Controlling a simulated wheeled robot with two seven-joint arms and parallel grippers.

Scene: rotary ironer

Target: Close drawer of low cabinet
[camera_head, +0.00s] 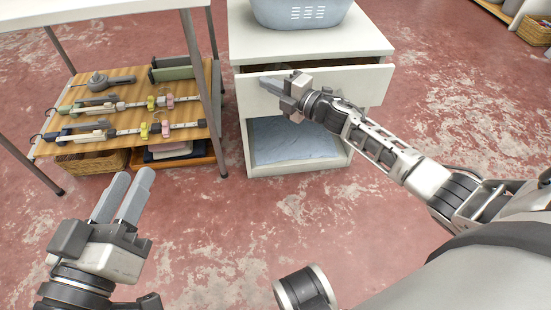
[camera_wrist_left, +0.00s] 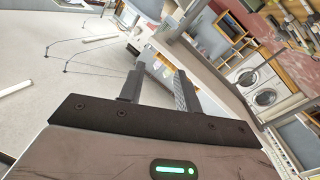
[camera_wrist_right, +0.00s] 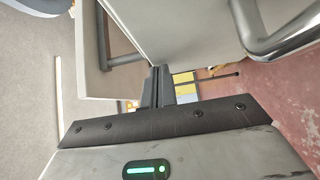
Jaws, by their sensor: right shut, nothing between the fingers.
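The low white cabinet (camera_head: 308,42) stands at the upper middle of the head view. Its drawer (camera_head: 350,88) is partly out, with a dark gap above its front. My right gripper (camera_head: 268,85) is shut and empty, at the left part of the drawer front; I cannot tell if it touches. In the right wrist view its fingers (camera_wrist_right: 155,86) are together beside a pale panel. A curved metal bar (camera_wrist_right: 275,38), perhaps the drawer handle, shows there. My left gripper (camera_head: 123,190) is over the floor at lower left, its fingers (camera_wrist_left: 157,88) apart and empty.
A light blue basket (camera_head: 300,12) sits on the cabinet. An open compartment (camera_head: 290,140) lies below the drawer. A table with a wooden lower shelf (camera_head: 125,85) holding tools stands to the left. Red floor (camera_head: 230,235) in front is clear.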

